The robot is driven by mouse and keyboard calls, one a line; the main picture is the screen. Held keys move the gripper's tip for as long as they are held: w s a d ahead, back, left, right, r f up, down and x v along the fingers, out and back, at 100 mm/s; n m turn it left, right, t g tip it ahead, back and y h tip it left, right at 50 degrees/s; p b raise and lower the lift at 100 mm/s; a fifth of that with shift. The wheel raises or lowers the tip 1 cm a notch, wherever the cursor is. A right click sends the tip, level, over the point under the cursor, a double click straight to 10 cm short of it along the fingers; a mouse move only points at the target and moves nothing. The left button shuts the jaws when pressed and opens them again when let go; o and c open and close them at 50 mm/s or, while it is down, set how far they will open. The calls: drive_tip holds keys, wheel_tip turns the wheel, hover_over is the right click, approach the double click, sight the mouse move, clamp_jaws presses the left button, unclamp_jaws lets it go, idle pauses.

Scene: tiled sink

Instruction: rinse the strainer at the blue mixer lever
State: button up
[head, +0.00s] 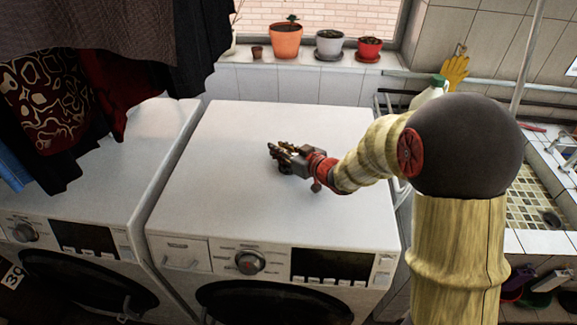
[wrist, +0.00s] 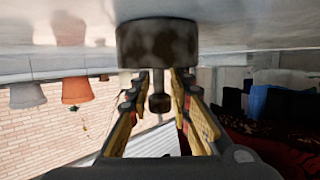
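A dark, mottled round piece with a small knob on a stem, which looks like the strainer (wrist: 158,45), sits on the white washing machine top in the upside-down wrist view. My gripper (wrist: 160,82) has one finger on each side of the stem and knob, with gaps visible, so it is open around them. In the head view my gripper (head: 277,152) is low over the right washing machine and largely hides the strainer. The tiled sink (head: 526,200) is at the right edge, partly hidden by my arm. I cannot make out a blue mixer lever.
The right washing machine (head: 240,140) has a bare top around my gripper. Dark clothes (head: 120,40) hang at the left. Potted plants, including an orange pot (head: 286,42), stand on the back ledge. A white bottle (head: 430,92) and yellow glove (head: 455,70) are behind my arm.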

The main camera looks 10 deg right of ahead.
clamp_jaws()
drive_tip(key=shift+r, duration=0.15)
idle(0.4)
drive_tip(key=shift+r, duration=0.3)
drive_tip(key=r+p, duration=0.2)
drive_tip(key=r, duration=0.1)
drive_tip(key=shift+s+d+r, duration=0.2)
drive_tip(key=shift+d+r, duration=0.05)
drive_tip(key=shift+d, duration=0.1)
drive_tip(key=s+d+r+p, duration=0.5)
drive_tip(key=s+d+r, duration=0.3)
drive_tip(key=d, duration=0.2)
drive_tip(key=shift+d+r, duration=0.25)
drive_tip(key=shift+d, duration=0.1)
